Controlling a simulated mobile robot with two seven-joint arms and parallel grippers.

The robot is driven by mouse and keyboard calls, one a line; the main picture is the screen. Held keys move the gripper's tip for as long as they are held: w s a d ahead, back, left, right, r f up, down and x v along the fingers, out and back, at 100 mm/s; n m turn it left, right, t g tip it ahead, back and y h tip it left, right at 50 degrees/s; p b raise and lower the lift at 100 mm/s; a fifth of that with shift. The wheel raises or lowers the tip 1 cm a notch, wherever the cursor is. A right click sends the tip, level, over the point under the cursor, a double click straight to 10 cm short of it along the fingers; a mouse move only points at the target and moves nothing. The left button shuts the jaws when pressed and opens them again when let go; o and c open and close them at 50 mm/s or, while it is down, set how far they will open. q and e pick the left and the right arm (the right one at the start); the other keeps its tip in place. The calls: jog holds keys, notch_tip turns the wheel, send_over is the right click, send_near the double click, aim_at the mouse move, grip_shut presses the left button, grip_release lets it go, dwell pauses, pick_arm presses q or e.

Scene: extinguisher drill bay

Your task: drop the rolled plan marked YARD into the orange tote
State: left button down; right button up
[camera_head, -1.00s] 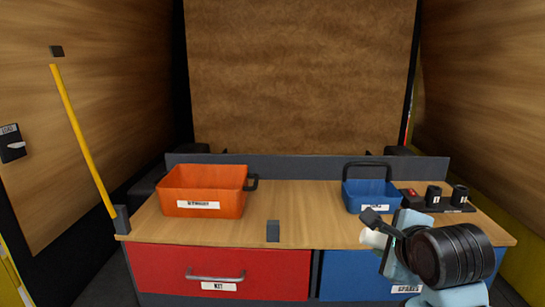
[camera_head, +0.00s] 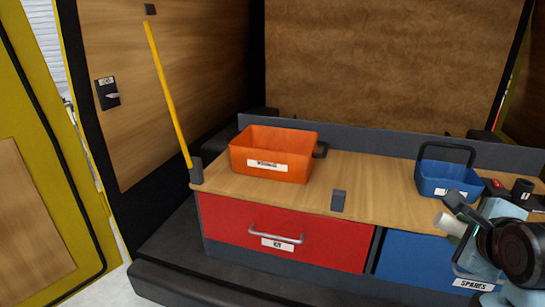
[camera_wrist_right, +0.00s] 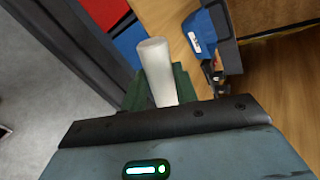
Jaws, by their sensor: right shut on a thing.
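The orange tote (camera_head: 272,165) stands on the left part of the wooden worktop, with a white label on its front and a dark handle at its right side. My right gripper (camera_head: 455,215) is in front of the worktop's right end, well to the right of the tote. It is shut on a white rolled plan (camera_head: 450,224), which also shows in the right wrist view (camera_wrist_right: 155,65) between the green fingers. No YARD marking is readable on the roll. My left gripper is not in view.
A blue caddy (camera_head: 447,180) with a dark handle stands on the worktop (camera_head: 370,185), right of the tote. Below are a red drawer (camera_head: 330,243) and a blue drawer (camera_head: 415,262). A yellow pole (camera_head: 168,95) leans at the left. The worktop between tote and caddy is mostly clear.

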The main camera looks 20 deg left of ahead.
jog(key=s+f+n+g+y, duration=0.1)
jog(key=s+f+n+y, duration=0.4)
jog(key=s+f, duration=0.5)
jog(key=shift+f+n, duration=0.4)
jog(key=shift+f, duration=0.55)
jog(key=shift+d, duration=0.1)
